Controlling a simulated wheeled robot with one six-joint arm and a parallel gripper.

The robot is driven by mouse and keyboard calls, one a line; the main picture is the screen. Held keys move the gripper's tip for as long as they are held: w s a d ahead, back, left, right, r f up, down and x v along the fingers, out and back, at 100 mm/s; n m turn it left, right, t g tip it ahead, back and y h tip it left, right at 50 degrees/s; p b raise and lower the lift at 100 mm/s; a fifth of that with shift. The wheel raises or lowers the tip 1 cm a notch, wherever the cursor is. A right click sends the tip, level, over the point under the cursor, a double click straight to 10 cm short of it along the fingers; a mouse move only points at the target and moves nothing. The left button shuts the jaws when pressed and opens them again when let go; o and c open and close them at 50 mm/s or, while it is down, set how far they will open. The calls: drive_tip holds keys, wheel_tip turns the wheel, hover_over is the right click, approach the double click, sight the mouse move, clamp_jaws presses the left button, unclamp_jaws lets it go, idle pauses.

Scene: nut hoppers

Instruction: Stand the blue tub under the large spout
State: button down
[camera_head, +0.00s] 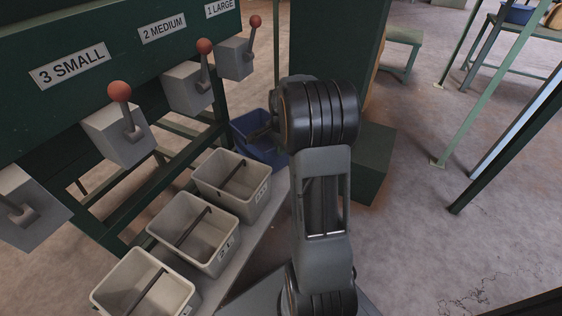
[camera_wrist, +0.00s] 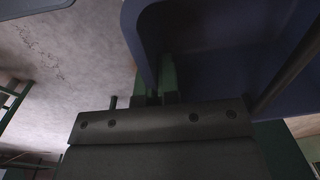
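The blue tub (camera_head: 254,137) is at the far end of the row of tubs in the head view, partly hidden by my arm. It lies below and slightly right of the large spout (camera_head: 235,58), under the "1 LARGE" sign (camera_head: 219,8). I cannot tell whether it rests on the shelf. My gripper (camera_head: 262,132) is at the tub's near right side. In the wrist view the tub (camera_wrist: 215,45) fills the upper right, with its dark bar (camera_wrist: 288,68) across it. My fingers (camera_wrist: 156,82) are close on either side of its wall edge, seemingly gripping it.
Several pale tubs (camera_head: 231,205) with dark bars stand in a row on the shelf (camera_head: 262,228). The medium spout (camera_head: 187,88) and small spout (camera_head: 117,135) have red-knobbed levers. A green cabinet (camera_head: 374,160) stands right of my arm.

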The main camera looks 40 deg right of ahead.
sight(281, 160)
wheel_tip(281, 160, down, 6)
drive_tip(key=shift+r+b, duration=0.1)
drive_tip(key=shift+b, duration=1)
drive_tip(key=c, duration=1.4)
unclamp_jaws()
drive_tip(key=shift+o, duration=0.2)
